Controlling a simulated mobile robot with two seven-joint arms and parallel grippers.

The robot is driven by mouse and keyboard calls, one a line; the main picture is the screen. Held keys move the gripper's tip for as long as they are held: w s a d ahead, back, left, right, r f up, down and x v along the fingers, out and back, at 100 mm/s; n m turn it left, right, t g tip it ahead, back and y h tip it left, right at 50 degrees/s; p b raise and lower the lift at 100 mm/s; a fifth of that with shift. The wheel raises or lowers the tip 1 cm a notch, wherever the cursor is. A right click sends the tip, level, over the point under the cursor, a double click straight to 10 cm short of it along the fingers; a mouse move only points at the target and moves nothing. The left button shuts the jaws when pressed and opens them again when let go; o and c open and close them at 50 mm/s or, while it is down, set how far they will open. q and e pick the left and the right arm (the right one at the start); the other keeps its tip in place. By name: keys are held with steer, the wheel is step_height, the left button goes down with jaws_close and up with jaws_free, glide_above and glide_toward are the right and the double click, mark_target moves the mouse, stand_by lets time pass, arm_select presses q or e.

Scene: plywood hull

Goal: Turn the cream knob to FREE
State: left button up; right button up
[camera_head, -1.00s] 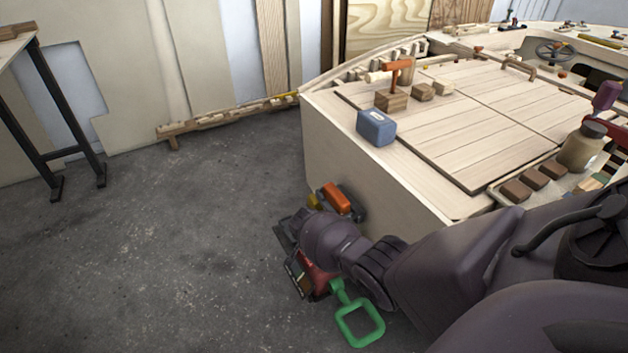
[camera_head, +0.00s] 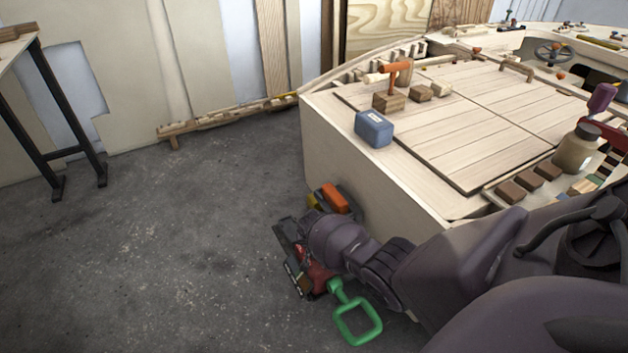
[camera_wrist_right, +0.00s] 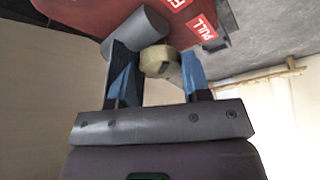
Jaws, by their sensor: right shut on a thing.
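The cream knob (camera_wrist_right: 160,62) shows in the right wrist view between the blue-padded fingers of my right gripper (camera_wrist_right: 157,75), which is shut on it. Behind it is a red panel (camera_wrist_right: 85,15) with a white-on-red PULL label and another label cut off at the top edge. A grey cylinder (camera_wrist_right: 140,27) lies beside the knob, near the left finger. No FREE mark is readable. In the head view my right arm reaches down beside the hull's pale side, and its wrist hides the knob. Part of the red panel (camera_head: 318,275) shows below the wrist. My left gripper is not in view.
A green square handle (camera_head: 358,322) sticks out below my right wrist. An orange handle (camera_head: 334,198) is just above it, close to the hull side (camera_head: 345,160). A blue box (camera_head: 375,128) stands on the deck corner. Grey floor (camera_head: 160,260) to the left is clear.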

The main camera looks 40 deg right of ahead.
steer(key=shift+n, duration=0.5)
steer(key=o, duration=0.9)
